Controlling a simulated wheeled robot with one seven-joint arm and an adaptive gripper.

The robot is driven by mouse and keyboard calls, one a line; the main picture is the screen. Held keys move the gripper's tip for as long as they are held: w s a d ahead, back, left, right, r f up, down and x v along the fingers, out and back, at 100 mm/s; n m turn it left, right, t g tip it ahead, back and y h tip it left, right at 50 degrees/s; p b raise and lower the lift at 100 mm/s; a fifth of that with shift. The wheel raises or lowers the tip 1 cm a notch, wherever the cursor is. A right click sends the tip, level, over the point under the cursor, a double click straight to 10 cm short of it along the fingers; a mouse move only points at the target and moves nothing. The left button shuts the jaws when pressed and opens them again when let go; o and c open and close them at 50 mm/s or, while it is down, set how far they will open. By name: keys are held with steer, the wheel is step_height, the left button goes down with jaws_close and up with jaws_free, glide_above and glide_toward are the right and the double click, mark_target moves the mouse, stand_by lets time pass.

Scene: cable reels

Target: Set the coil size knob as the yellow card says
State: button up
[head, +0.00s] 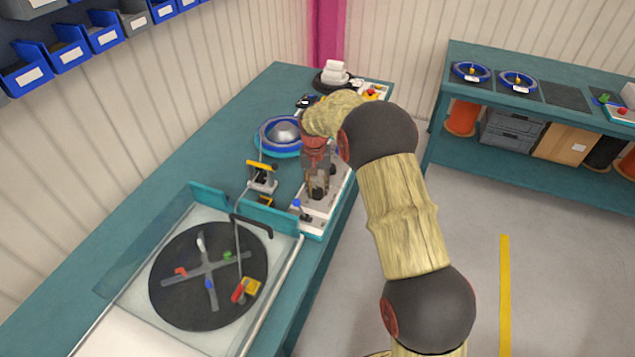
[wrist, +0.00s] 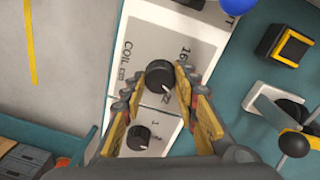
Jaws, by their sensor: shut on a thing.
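The control panel (wrist: 148,40) is a pale plate with the printed word COIL and a number beginning 16. The coil size knob (wrist: 160,75) is round and black, and sits between my fingertips in the wrist view. My gripper (wrist: 158,90) is shut on this knob. Its pointer direction is not clear, and the fingers cover part of the scale. A smaller black knob (wrist: 138,137) sits on the panel below, near a printed 1. In the head view my gripper (head: 317,188) points down onto the panel (head: 313,222). I cannot make out the yellow card.
A blue lever ball (head: 297,203) stands at the panel's near end. A yellow-topped device (head: 262,176) and a blue reel (head: 271,136) are left of my gripper. A turntable (head: 180,305) lies nearer. A second bench (head: 458,58) stands at right, across open floor.

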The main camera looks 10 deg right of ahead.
mark_target(316, 190)
steer(key=m+p, duration=0.3)
steer(key=m, duration=0.2)
steer(key=shift+w+m, duration=0.1)
steer(key=shift+m, duration=0.2)
stand_by(0.4)
steer(key=o, duration=1.1)
steer(key=r, duration=1.2)
steer(key=shift+w+a, duration=0.15)
steer(key=shift+a, duration=0.05)
